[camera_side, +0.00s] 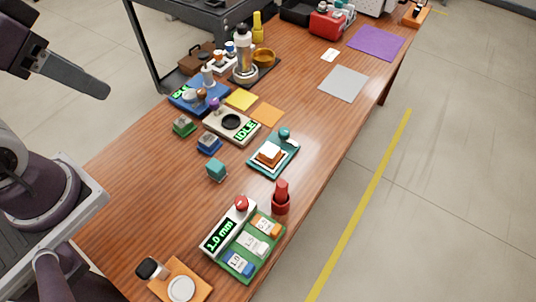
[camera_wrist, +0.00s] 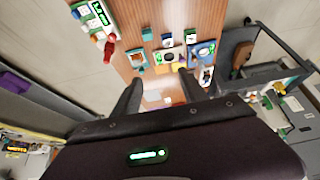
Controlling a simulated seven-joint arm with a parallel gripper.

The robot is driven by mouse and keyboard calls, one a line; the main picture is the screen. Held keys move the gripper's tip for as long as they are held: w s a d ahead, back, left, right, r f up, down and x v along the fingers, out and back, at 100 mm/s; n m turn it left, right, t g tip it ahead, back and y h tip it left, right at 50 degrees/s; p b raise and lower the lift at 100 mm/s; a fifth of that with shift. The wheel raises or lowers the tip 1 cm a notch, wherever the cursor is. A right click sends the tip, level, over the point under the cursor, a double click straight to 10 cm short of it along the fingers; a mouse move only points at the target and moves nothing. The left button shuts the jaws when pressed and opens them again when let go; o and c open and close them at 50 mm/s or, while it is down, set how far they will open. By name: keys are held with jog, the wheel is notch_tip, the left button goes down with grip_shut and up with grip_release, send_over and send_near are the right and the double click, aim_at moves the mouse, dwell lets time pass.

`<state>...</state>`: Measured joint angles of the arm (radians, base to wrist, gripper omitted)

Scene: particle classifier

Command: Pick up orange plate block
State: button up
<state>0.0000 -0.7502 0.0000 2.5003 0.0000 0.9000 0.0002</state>
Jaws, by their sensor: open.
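The orange plate block (camera_side: 267,225) sits at the far end of a green rack (camera_side: 229,271), beside a white block (camera_side: 254,243) and a blue block (camera_side: 239,264). The same rack shows small at the upper left of the wrist view, where I cannot clearly pick out the orange block. My gripper (camera_wrist: 160,77) is open and empty, with its two dark fingers apart in the wrist view. It is high and well away from the rack. In the side view, a dark part of my arm shows at the upper left.
A display unit with a red button (camera_side: 241,203) adjoins the rack. A red cylinder (camera_side: 281,196) stands close to the orange block. A teal tray with a stacked block (camera_side: 270,155), a teal cube (camera_side: 216,168) and an orange scale base (camera_side: 163,292) are nearby. The right table edge is close.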

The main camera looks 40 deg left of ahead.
jog(key=shift+o, duration=0.2)
jog(key=shift+o, duration=1.4)
